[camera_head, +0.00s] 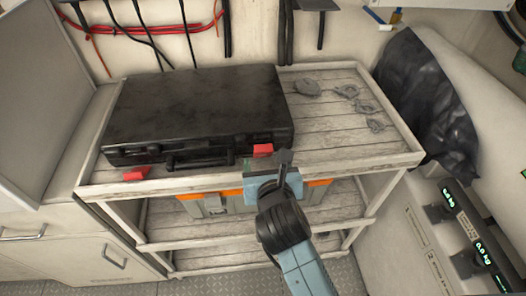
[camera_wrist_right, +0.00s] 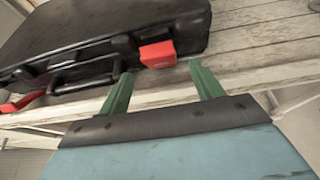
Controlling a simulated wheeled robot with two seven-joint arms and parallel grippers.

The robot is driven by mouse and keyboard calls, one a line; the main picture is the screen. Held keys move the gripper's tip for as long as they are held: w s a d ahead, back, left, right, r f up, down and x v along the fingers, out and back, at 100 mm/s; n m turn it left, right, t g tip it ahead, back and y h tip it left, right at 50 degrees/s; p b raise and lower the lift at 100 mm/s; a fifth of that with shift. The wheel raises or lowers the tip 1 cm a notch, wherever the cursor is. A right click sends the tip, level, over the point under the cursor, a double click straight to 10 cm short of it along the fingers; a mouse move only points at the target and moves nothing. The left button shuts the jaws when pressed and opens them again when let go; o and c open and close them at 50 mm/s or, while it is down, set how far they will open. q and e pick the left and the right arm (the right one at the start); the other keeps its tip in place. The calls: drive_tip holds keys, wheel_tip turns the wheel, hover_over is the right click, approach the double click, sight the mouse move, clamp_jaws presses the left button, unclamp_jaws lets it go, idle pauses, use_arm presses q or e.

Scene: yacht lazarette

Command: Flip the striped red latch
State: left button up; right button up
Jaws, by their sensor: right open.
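A closed black case (camera_head: 200,110) lies on the top shelf with two red latches at its front edge. The right red latch (camera_head: 263,150) shows as a red block in the right wrist view (camera_wrist_right: 158,53). The left red latch (camera_head: 136,174) sits lower and sticks out in front of the case; it is at the left edge of the wrist view (camera_wrist_right: 22,102). I cannot make out clear stripes on either. My right gripper (camera_wrist_right: 162,84) is open, its green fingers apart and empty, just in front of the right latch. My left gripper is out of view.
The case handle (camera_head: 200,160) lies between the latches. Small metal pieces (camera_head: 308,87) lie on the wooden shelf (camera_head: 340,140) to the right. A grey and orange box (camera_head: 215,204) stands on the shelf below. A dark bag (camera_head: 425,95) is at the right.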

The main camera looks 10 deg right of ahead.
sight(263, 155)
drive_tip(key=x, duration=0.5)
drive_tip(key=shift+w+f, duration=0.1)
drive_tip(key=shift+w, duration=0.1)
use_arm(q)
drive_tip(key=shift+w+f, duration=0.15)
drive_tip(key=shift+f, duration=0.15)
use_arm(e)
drive_tip(key=shift+w+f, duration=0.1)
drive_tip(key=shift+w, duration=0.2)
drive_tip(key=shift+c, duration=0.3)
drive_tip(key=c, duration=0.9)
drive_tip(key=shift+f+b, duration=0.2)
drive_tip(key=shift+b, duration=0.4)
drive_tip(key=t+b, duration=0.1)
drive_tip(key=b, duration=0.1)
drive_tip(key=t+b, duration=0.1)
drive_tip(key=b, duration=0.1)
drive_tip(key=shift+s+f, duration=0.25)
drive_tip(key=shift+f, duration=0.1)
drive_tip(key=shift+s+t+b, duration=0.1)
drive_tip(key=shift+t+b, duration=0.2)
drive_tip(key=shift+b, duration=0.2)
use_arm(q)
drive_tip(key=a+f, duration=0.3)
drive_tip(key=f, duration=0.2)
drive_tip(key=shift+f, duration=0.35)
use_arm(e)
drive_tip(key=shift+r, duration=0.15)
